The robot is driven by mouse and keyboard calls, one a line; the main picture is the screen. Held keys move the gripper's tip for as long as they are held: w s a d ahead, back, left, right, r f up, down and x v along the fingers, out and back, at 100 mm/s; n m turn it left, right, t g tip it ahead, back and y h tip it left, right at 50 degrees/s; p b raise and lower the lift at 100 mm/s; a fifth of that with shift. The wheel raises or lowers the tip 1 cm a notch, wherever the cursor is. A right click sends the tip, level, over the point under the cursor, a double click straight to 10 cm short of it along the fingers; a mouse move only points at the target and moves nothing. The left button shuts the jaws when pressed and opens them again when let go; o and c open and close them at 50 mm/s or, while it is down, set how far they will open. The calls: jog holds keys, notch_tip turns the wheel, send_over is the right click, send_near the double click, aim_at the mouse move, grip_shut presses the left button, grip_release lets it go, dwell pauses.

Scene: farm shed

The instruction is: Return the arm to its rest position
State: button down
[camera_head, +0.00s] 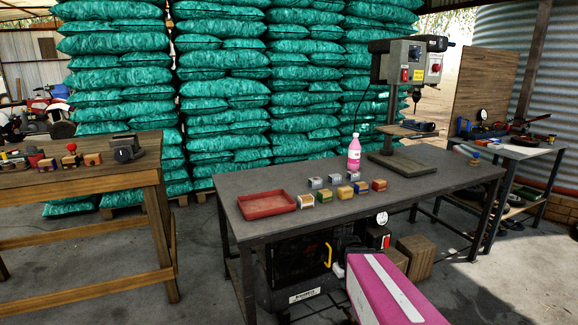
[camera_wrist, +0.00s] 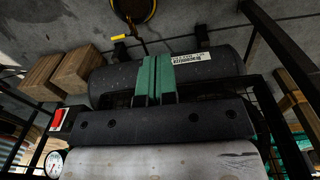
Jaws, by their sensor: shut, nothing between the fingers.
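My gripper (camera_wrist: 156,60) shows in the wrist view as two narrow green fingers, side by side and shut, with nothing between them. It points at the compressor (camera_wrist: 215,75), a dark machine with a white label, which looks upside down in this view. I cannot tell how far the fingertips are from it. In the head view the compressor (camera_head: 296,278) stands on the floor under the grey workbench (camera_head: 330,220). The gripper cannot be made out in the head view.
The workbench carries a red tray (camera_head: 267,204), several small boxes (camera_head: 345,192), a pink bottle (camera_head: 354,153) and a drill press (camera_head: 392,110). Wooden blocks (camera_head: 414,258) stand beside the compressor. A wooden table (camera_head: 80,185) is at left. Teal sacks (camera_head: 225,90) are stacked behind.

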jog(key=s+a+r+m, duration=0.1)
jog(key=m, duration=0.1)
jog(key=s+a+r+m, duration=0.1)
jog(key=s+r+m, duration=0.1)
jog(key=shift+s, duration=0.3)
dwell(0.6)
